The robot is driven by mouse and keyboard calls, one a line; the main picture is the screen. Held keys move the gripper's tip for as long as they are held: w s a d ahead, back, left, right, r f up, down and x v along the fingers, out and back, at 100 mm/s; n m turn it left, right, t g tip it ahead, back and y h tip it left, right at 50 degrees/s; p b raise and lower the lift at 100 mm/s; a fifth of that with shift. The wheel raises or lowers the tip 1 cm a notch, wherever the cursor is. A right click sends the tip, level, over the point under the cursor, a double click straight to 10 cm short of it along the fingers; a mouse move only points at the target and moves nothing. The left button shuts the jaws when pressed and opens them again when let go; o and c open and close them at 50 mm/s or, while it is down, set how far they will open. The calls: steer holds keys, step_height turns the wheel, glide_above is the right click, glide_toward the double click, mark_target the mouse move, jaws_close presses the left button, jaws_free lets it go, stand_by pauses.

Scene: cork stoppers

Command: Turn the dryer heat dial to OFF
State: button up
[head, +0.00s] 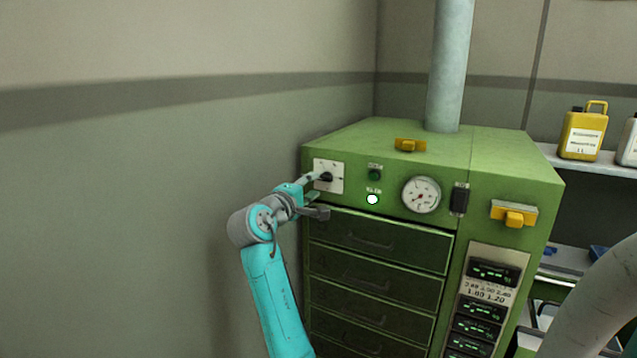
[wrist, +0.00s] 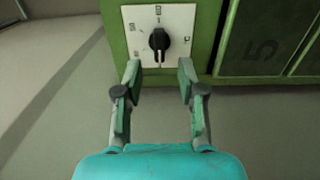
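The heat dial is a black knob (head: 326,177) on a square white plate (head: 334,188) at the upper left of the green dryer's front (head: 385,207). In the wrist view the knob (wrist: 157,42) sits just ahead of the fingertips, roughly centred between them, with its grip pointing down the picture. Small labels ring it on the plate (wrist: 182,17), too small to read surely. My gripper (wrist: 160,72) is open and empty. Its fingers are spread on either side of the knob's line and appear short of it. In the head view my gripper (head: 318,194) partly covers the plate's lower left.
Right of the dial are a dark green button (head: 375,175), a lit white lamp (head: 372,199), a round gauge (head: 421,195), a black switch (head: 459,199) and a yellow handle (head: 514,214). Drawers (head: 380,240) lie below. A grey wall (head: 150,200) stands left.

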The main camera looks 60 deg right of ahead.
steer(key=a, duration=0.6)
steer(key=shift+s+a, duration=0.2)
steer(key=shift+s, duration=0.05)
steer(key=a+f+n+t+y, duration=0.3)
steer(key=a+f+t, duration=0.35)
steer(key=f, duration=0.75)
steer(key=a+f+n+t+y, duration=0.35)
steer(key=a+f, duration=0.55)
steer(key=f, duration=0.5)
steer(key=s+a+f+t+y, duration=0.2)
steer(key=s+a+f+y, duration=0.4)
steer(key=s+a+f, duration=0.5)
steer(key=s+a+f+m+t+y, duration=0.1)
steer(key=s+a+m+y, duration=0.15)
steer(key=s+a, duration=0.65)
steer(key=s+a+r+m+y, duration=0.1)
steer(key=s+r+m, duration=0.1)
steer(key=s, duration=0.7)
steer(key=s+a+r+m+y, duration=0.2)
steer(key=s+r+m, duration=0.1)
steer(key=s, duration=0.7)
steer(key=shift+r, duration=0.6)
